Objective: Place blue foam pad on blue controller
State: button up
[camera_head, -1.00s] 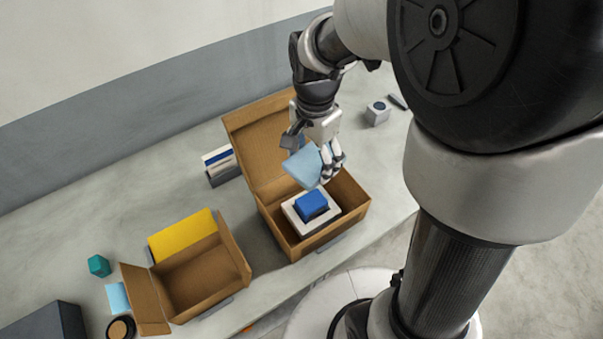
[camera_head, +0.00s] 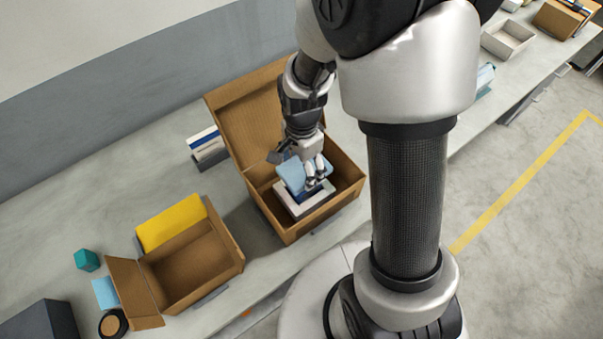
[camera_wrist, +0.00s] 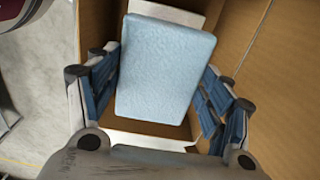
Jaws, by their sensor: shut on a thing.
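The blue foam pad (camera_head: 291,174) is a flat light-blue slab held by my gripper (camera_head: 316,181) inside the larger open cardboard box. In the wrist view the pad (camera_wrist: 165,68) lies between the two fingers of my gripper (camera_wrist: 160,95). The blue controller (camera_head: 312,194) is mostly hidden under the pad and fingers; only a dark blue strip shows. It rests on a white foam block (camera_head: 305,208) at the bottom of the box. Whether pad and controller touch cannot be told.
The larger cardboard box (camera_head: 251,192) has walls around the gripper and a raised flap behind. A smaller open box (camera_head: 190,268) with a yellow sheet (camera_head: 171,222) stands to the left. Several small items lie at the far left. A grey holder with upright panels (camera_head: 208,149) stands behind.

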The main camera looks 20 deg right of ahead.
aim_at(302, 169)
jog(key=shift+f+b, duration=0.55)
jog(key=shift+f, duration=1.55)
jog(key=shift+f, duration=0.1)
jog(key=o, duration=0.9)
